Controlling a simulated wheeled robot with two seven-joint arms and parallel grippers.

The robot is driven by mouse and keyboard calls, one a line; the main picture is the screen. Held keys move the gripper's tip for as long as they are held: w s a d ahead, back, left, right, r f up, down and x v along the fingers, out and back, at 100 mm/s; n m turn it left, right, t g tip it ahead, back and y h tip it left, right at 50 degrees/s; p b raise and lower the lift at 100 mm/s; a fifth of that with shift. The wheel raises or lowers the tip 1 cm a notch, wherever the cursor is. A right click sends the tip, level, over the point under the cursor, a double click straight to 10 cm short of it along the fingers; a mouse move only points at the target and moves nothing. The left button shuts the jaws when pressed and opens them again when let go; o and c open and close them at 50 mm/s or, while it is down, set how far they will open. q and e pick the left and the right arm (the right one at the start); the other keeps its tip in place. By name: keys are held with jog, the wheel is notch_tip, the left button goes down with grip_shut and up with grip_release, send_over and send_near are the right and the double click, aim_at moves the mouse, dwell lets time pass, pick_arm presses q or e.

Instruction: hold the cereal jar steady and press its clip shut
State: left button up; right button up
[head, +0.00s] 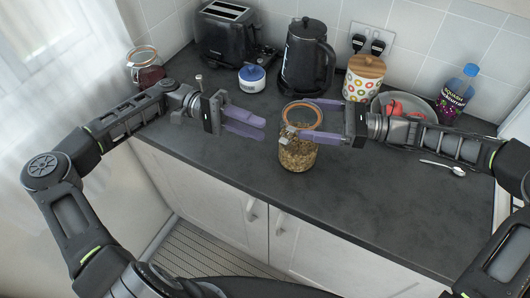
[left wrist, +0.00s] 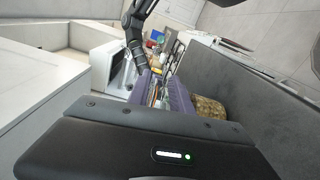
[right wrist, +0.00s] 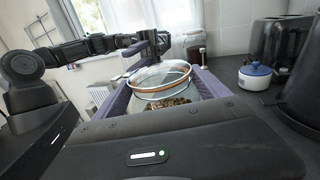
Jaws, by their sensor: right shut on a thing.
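The cereal jar (head: 297,155) stands on the counter, a glass jar of brown cereal. Its glass lid with an orange ring (head: 302,116) is on top; I cannot tell whether it sits fully closed. A pale clip (head: 288,134) shows at the jar's left front. My right gripper (head: 312,118) is shut on the jar, fingers on either side of it; the jar also shows in the right wrist view (right wrist: 168,103). My left gripper (head: 254,126) is to the left of the jar, its two purple fingers a little apart and empty, apart from the jar.
Behind stand a toaster (head: 228,40), a blue-lidded pot (head: 252,78), a black kettle (head: 307,58) and a patterned canister (head: 363,78). A bowl (head: 405,105), a bottle (head: 456,93) and a spoon (head: 445,167) are to the right. The counter (head: 350,205) in front is clear.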

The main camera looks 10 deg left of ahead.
pick_arm(q)
jog(key=d+f+t+y, duration=0.2)
jog(key=d+f+y, duration=0.2)
jog(key=f+y, duration=0.35)
jog(key=s+r+m+t+y, duration=0.2)
jog(key=s+r+t+y, duration=0.4)
jog(key=s+r+t, duration=0.4)
jog(key=shift+s+r+y, duration=0.35)
jog(key=shift+s+r, duration=0.9)
jog(key=shift+r, duration=0.8)
grip_shut()
